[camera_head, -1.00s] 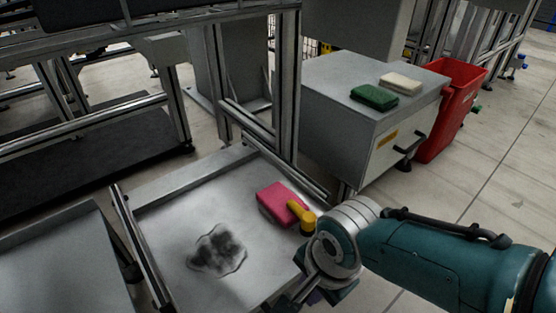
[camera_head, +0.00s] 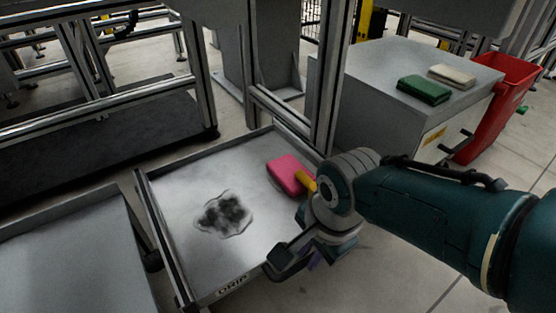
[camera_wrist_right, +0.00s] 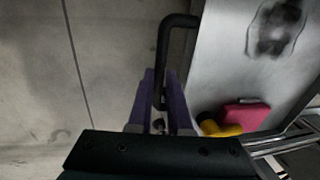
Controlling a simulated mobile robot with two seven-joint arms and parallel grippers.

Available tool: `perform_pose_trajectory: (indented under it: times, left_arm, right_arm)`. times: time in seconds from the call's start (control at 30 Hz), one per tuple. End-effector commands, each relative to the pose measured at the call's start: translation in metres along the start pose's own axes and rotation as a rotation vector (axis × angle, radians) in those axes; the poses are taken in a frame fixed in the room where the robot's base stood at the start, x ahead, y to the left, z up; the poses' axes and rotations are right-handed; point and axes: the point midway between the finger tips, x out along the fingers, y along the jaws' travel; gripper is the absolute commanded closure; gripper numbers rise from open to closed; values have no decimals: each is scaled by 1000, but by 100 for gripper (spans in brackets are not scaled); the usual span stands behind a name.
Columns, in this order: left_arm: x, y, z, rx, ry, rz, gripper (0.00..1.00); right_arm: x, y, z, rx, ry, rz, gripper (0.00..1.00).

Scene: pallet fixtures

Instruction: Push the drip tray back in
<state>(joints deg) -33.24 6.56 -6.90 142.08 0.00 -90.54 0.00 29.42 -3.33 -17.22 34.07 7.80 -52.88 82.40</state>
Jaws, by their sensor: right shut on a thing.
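The drip tray (camera_head: 185,255) is a shallow grey metal tray, pulled out beside the frame post, with "DRIP" lettering on its front edge. A dark wet stain (camera_head: 226,214) lies on its floor. A pink block (camera_head: 287,175) sits near the tray's right side, with a yellow piece (camera_head: 306,180) at its near end, partly hidden by my arm. My right gripper (camera_wrist_right: 160,100) is shut on the tray's black bar handle (camera_wrist_right: 163,60), which runs between its purple fingers. In the head view the gripper (camera_head: 315,258) is mostly hidden under my wrist. My left gripper is not in view.
A grey cabinet (camera_head: 375,75) stands behind right, with a green pad (camera_head: 424,90) and a cream pad (camera_head: 452,76) on top. A red bin (camera_head: 500,100) is beside it. A metal post (camera_head: 325,80) rises behind the tray. Another grey tray (camera_head: 75,255) is at left.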

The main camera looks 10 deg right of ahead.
Motion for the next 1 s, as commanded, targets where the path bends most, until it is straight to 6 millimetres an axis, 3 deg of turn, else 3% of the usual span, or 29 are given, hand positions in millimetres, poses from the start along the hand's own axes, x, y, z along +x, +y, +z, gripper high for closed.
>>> perform_pose_trajectory:
  times: [0.03, 0.3, 1.0]
  left_arm:
    - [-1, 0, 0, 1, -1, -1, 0]
    - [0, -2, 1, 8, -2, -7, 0]
    - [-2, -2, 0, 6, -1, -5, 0]
  right_arm:
    - [-3, -6, 0, -1, 0, -14, 82]
    - [-2, -3, 0, -1, 0, -8, 53]
    - [-2, 1, 0, 0, 0, -2, 53]
